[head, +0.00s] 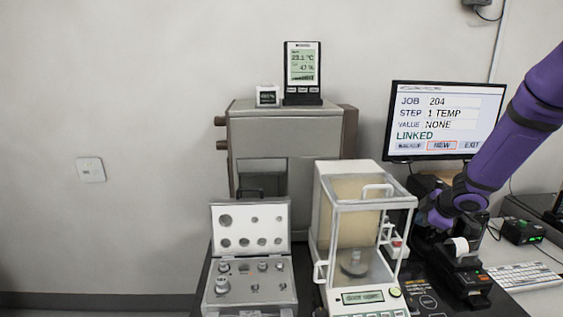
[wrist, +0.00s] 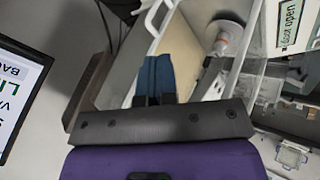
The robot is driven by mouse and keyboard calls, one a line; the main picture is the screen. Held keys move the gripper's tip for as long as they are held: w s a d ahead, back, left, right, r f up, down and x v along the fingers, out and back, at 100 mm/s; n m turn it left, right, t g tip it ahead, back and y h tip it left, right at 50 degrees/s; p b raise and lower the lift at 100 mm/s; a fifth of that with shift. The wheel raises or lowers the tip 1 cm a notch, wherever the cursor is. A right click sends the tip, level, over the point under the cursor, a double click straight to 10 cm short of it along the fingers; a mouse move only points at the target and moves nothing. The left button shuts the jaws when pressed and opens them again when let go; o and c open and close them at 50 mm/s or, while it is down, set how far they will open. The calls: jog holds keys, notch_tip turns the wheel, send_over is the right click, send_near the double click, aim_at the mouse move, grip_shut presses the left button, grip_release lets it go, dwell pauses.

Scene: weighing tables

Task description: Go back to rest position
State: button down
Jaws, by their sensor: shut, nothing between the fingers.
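My purple arm comes in from the right in the head view and bends down between the monitor and the balance. My gripper (wrist: 156,65) shows in the wrist view with its blue fingers together and nothing between them. It is close beside the white-framed balance (head: 325,215), and in the head view the fingertips are hard to make out. The balance has a small metal weight (head: 354,258) on its pan, which also shows in the wrist view (wrist: 228,38). The balance display (wrist: 289,22) seems to read "door open".
An open weight case (head: 250,215) stands left of the balance. A grey metal unit (head: 270,130) carrying a thermometer display (head: 302,72) stands behind. The monitor (head: 443,120) is behind my arm. A black printer (head: 465,270) and keyboard (head: 522,275) are at the right. The left wall side is clear.

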jog(key=s+a+r+m+h, duration=0.1)
jog(key=s+r+m+h, duration=0.25)
jog(key=s+r, duration=0.45)
jog(key=s+a+r+m+h, duration=0.2)
jog(key=s+r+m, duration=0.2)
jog(key=r, duration=0.7)
jog(key=s+a+r+m+y, duration=0.1)
jog(key=s+a+m, duration=0.1)
jog(key=s, duration=0.5)
jog(key=s+a+r+m+g+y, duration=0.1)
jog(key=s+a, duration=0.3)
jog(key=s, duration=0.4)
jog(key=s+a+r+m+g+y, duration=0.1)
jog(key=s+a+r+m, duration=0.1)
jog(key=s, duration=0.5)
jog(key=shift+s+a+r+m+y, duration=0.35)
jog(key=shift+a+r+m, duration=0.1)
jog(key=shift+a, duration=0.45)
